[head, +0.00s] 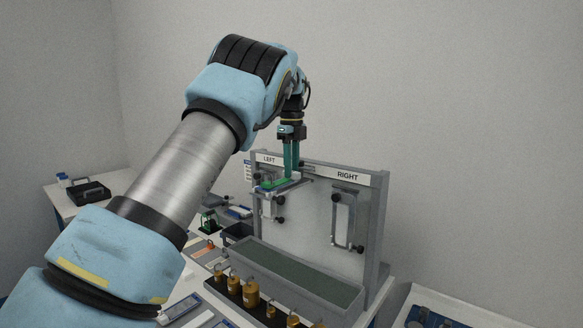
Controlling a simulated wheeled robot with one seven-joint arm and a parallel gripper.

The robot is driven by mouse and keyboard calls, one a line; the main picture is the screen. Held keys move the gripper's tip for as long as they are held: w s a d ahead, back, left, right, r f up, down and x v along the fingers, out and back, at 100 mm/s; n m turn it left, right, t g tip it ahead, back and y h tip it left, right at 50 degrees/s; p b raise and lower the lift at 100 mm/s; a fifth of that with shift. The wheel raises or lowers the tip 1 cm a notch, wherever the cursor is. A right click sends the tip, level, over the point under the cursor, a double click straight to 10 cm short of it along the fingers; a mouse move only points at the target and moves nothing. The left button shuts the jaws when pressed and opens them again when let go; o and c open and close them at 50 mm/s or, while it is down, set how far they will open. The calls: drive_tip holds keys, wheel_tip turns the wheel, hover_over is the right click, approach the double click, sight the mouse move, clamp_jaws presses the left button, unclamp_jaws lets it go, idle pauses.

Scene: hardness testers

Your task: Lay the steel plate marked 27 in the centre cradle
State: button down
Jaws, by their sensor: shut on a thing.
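My gripper (291,174), with teal fingers, points down in front of the upright grey panel (316,205), near the LEFT sign. It is shut on a thin flat piece at its fingertips, seen nearly edge-on. I take this for the steel plate (297,183), but no number can be read. A green strip (272,185) shows beside the fingertips. One cradle (342,220) with black knobs is on the panel below the RIGHT sign. Another bracket (268,207) with knobs is below the LEFT sign. I cannot make out a centre cradle; my gripper covers part of the panel between the signs.
A grey trough (257,252) with a dark green floor stands before the panel. Several brass weights (252,293) stand in a row in front of it. A black case (89,191) lies on a white table at left. My arm hides much of the bench.

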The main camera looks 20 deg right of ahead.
idle(0.9)
drive_tip(key=c, duration=0.6)
unclamp_jaws()
drive_tip(key=shift+r, duration=0.1)
drive_tip(key=shift+r, duration=0.3)
wheel_tip(320, 180, up, 10)
drive_tip(key=shift+p, duration=0.4)
drive_tip(key=w+a+f+n+b, duration=0.1)
drive_tip(key=a+f+n, duration=0.35)
drive_tip(key=a, duration=0.35)
drive_tip(key=w+a+f+n+b, duration=0.1)
drive_tip(key=a+f+n, duration=0.3)
drive_tip(key=a+n, duration=0.3)
drive_tip(key=a+f+n+b, duration=0.1)
drive_tip(key=a+f+n, duration=0.3)
drive_tip(key=a, duration=0.5)
drive_tip(key=s+a+f+n+b, duration=0.1)
drive_tip(key=s+a+f+n, duration=0.6)
drive_tip(key=s, duration=0.4)
drive_tip(key=s+a+f+n+t+b, duration=0.1)
drive_tip(key=s+a+f+n, duration=0.6)
drive_tip(key=s, duration=0.5)
drive_tip(key=shift+s+a+f+t, duration=0.3)
drive_tip(key=shift+a+f, duration=0.6)
drive_tip(key=shift+a, duration=0.3)
